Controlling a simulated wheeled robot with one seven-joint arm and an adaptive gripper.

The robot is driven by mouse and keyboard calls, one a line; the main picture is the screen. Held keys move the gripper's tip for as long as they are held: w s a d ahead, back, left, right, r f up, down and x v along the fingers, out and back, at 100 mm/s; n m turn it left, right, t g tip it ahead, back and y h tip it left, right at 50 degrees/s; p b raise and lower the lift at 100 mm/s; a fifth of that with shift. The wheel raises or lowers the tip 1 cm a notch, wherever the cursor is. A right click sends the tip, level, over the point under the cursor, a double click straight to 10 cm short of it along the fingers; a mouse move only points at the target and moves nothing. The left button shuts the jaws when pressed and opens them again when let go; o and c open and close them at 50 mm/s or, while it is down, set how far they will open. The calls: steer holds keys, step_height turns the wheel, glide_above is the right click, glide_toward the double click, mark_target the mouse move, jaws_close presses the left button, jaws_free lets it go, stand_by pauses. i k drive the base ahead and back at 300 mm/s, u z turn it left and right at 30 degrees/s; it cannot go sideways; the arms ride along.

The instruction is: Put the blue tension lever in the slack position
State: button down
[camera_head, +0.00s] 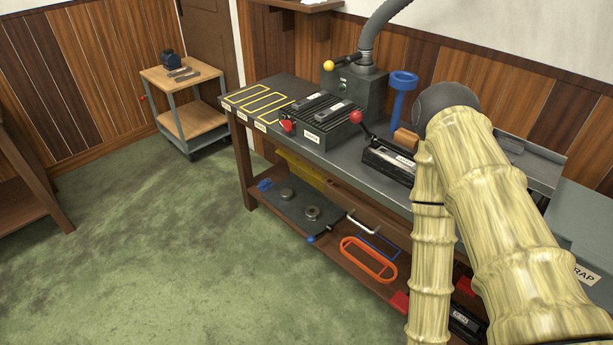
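A short lever with a blue knob (312,239) sticks out at the front edge of the lower shelf, beside a dark plate (288,204) bearing round metal discs. It may be the blue tension lever; no label on it can be read. A smaller blue piece (265,185) sits at the plate's left end. The markings of a slack position cannot be made out. My arm fills the right side with pale, bamboo-like links, and my gripper is not in view.
The workbench (389,205) holds a black ribbed unit (322,119), red-knobbed levers, a yellow-knobbed lever (329,66) and a blue funnel-topped stand (402,80). A white handle (363,225) and orange ring (368,261) are low down. A cart (182,77) stands back left. Green floor is clear.

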mark_target(310, 239)
steer(key=k, duration=1.2)
steer(key=u, duration=0.65)
steer(key=i, duration=1.35)
steer(key=z, duration=0.4)
